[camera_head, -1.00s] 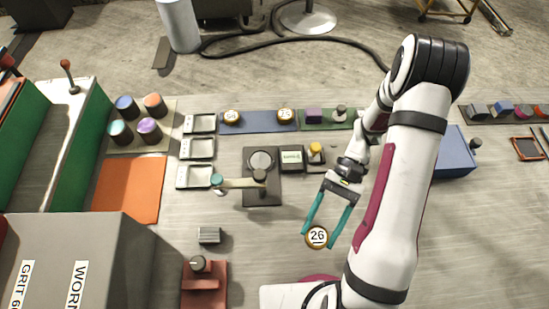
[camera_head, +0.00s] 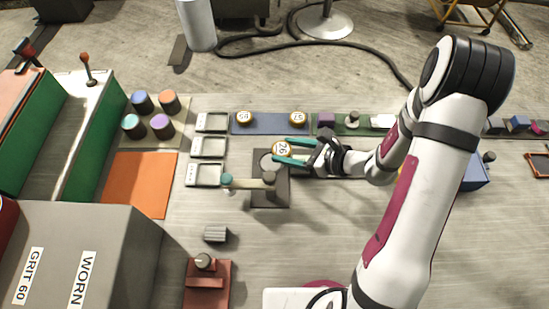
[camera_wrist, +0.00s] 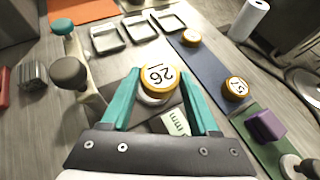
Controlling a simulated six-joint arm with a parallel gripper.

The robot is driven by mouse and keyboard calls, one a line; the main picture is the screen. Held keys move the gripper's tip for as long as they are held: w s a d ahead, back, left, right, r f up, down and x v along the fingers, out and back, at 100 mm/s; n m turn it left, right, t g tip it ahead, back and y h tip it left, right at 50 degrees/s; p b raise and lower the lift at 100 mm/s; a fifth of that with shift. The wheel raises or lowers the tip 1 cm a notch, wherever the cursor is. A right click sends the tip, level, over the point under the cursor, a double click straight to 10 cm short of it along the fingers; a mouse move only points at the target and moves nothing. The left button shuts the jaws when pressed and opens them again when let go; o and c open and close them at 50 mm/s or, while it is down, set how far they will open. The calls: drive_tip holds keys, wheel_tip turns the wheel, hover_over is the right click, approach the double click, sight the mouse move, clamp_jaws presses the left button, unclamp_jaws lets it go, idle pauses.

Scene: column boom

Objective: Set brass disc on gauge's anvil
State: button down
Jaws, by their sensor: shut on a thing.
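The brass disc (camera_head: 281,150), marked 26 with a gold rim, is held between the teal fingertips of my gripper (camera_head: 284,153). The disc also shows in the wrist view (camera_wrist: 160,77), lying roughly flat at the fingertips. The gauge (camera_head: 271,196) has a dark base and a pale round anvil (camera_head: 266,161). In the wrist view the anvil (camera_wrist: 150,100) shows partly beneath the disc. The disc overlaps the anvil in both views and appears above it; I cannot tell the exact gap.
A pale lever with a teal knob (camera_head: 227,180) and a dark knob (camera_head: 269,178) crosses the gauge. A blue mat (camera_head: 271,124) with two other discs lies behind. Several small trays (camera_head: 207,147) stand to the left.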

sight(285, 153)
drive_tip(key=x, duration=0.3)
drive_tip(key=shift+s+a+f, duration=0.15)
drive_tip(key=shift+s+a, duration=0.05)
drive_tip(key=shift+a, duration=0.1)
wheel_tip(285, 153, down, 4)
drive_tip(key=shift+a+f, duration=0.1)
drive_tip(key=shift+a, duration=0.05)
drive_tip(key=shift+c, duration=0.7)
unclamp_jaws()
